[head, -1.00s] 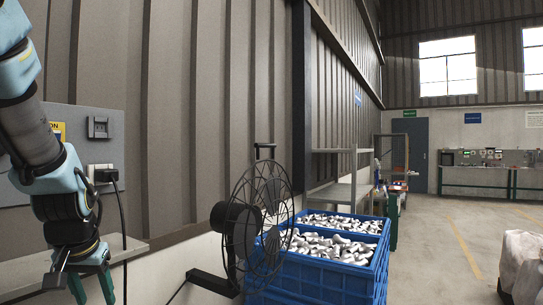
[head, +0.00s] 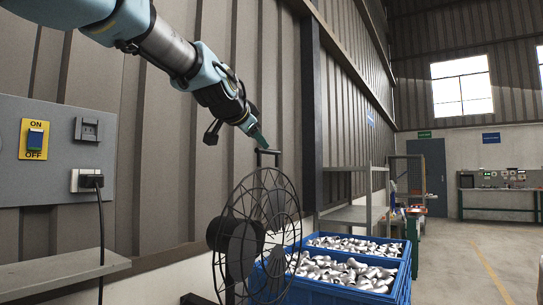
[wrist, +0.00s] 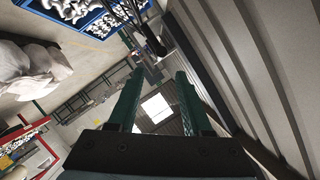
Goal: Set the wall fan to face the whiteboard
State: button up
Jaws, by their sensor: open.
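The wall fan (head: 282,225) has a round black wire cage and a dark motor housing on its left side. Its cage faces right and partly towards the head camera. A black T-shaped handle (head: 267,152) stands up at its top. My gripper (head: 263,143) is just above this handle in the head view, pointing down and right. In the wrist view the green fingers (wrist: 158,76) are apart with nothing clearly between them. Dark fan parts show beyond the tips at the top. Contact with the handle cannot be told. I cannot make out a whiteboard.
Blue crates (head: 355,291) of metal castings stand right of the fan. A grey shelf (head: 357,215) is behind them. The ribbed wall runs along the left, with a switch panel (head: 60,150) and a ledge (head: 60,268). Open floor (head: 470,245) lies right.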

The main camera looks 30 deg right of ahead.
aim_at(268, 152)
jog(key=x, duration=1)
jog(key=shift+f+p, duration=0.1)
jog(key=shift+p, duration=0.2)
jog(key=shift+a, duration=0.1)
jog(key=shift+c, duration=0.2)
grip_shut()
dwell(0.7)
